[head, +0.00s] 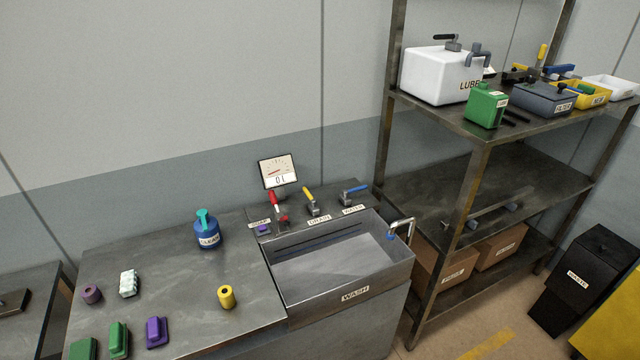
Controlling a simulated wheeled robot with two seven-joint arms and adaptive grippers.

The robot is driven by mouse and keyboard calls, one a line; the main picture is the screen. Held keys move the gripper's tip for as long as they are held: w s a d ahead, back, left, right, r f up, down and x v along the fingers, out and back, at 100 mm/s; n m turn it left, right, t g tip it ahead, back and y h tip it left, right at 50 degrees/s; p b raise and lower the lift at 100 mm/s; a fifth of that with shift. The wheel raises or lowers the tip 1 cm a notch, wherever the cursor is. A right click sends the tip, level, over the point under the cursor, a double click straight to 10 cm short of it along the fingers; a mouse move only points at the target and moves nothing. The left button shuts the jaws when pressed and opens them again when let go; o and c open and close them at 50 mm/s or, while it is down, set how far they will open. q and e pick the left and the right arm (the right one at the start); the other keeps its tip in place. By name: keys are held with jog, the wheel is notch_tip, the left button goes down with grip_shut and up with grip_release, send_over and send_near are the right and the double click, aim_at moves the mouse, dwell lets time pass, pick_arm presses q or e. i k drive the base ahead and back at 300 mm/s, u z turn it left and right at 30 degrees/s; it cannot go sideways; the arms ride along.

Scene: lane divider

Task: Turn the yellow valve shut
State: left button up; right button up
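A valve with a yellow lever (309,195) stands on the ledge behind the wash sink (400,270), by a label that seems to read DRAIN. Its lever points up and to the left. A red-handled valve (275,203) is to its left and a blue-handled valve (353,190) to its right. A second yellow lever (542,53) stands upright on the top shelf at the right. Neither of my grippers is in view.
A gauge (278,171) stands behind the valves. A blue bottle (207,232), a yellow cylinder (227,297) and several coloured blocks are on the left counter (180,265). A metal shelf rack (463,220) rises right of the sink. A black waste bin (585,275) stands farther right.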

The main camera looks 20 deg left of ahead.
aim_at(313, 201)
jog(key=u, duration=0.4)
jog(key=i, duration=0.7)
jog(key=u, duration=0.6)
